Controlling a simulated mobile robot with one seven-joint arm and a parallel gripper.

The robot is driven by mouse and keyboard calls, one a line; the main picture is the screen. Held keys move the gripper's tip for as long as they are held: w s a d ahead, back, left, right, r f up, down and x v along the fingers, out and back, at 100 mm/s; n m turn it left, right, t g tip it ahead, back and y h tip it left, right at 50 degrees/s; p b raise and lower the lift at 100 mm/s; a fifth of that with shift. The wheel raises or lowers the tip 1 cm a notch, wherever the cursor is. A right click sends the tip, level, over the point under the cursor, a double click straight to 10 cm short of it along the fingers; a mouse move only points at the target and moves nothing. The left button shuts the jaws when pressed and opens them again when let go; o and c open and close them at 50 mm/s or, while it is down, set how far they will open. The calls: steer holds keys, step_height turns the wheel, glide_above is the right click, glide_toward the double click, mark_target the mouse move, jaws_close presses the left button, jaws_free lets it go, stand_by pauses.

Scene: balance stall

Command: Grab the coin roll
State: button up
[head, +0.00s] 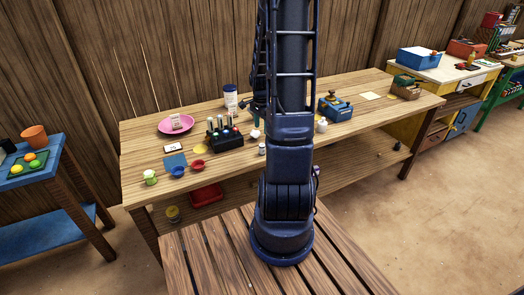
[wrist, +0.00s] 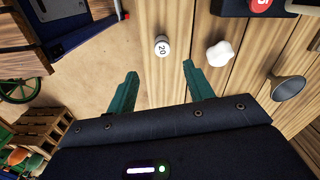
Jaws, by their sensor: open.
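A small white upright cylinder marked "20" (wrist: 162,46) stands on the wooden bench; it is probably the coin roll, though I cannot be sure. It also appears in the head view as a small pale cylinder (head: 262,149), just left of my arm. In the wrist view my gripper (wrist: 159,69) is open, with its two teal fingers apart and nothing between them. The cylinder is beyond the fingertips, roughly in line with the gap. In the head view my gripper is largely hidden by my arm.
A dark rack with coloured knobs (head: 225,137) stands left of the cylinder. A white lumpy piece (wrist: 220,53) and a grey flared piece (wrist: 288,88) are close by. A pink plate (head: 187,124), small bowls and a blue device (head: 335,107) share the bench (head: 225,167).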

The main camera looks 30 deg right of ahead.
steer(key=shift+d+f, duration=0.15)
steer(key=shift+f, duration=0.45)
steer(key=shift+w+f, duration=0.15)
steer(key=shift+f, duration=2.4)
steer(key=shift+w+f, duration=0.1)
steer(key=shift+f, duration=2.45)
jaws_close()
steer(key=shift+r, duration=0.1)
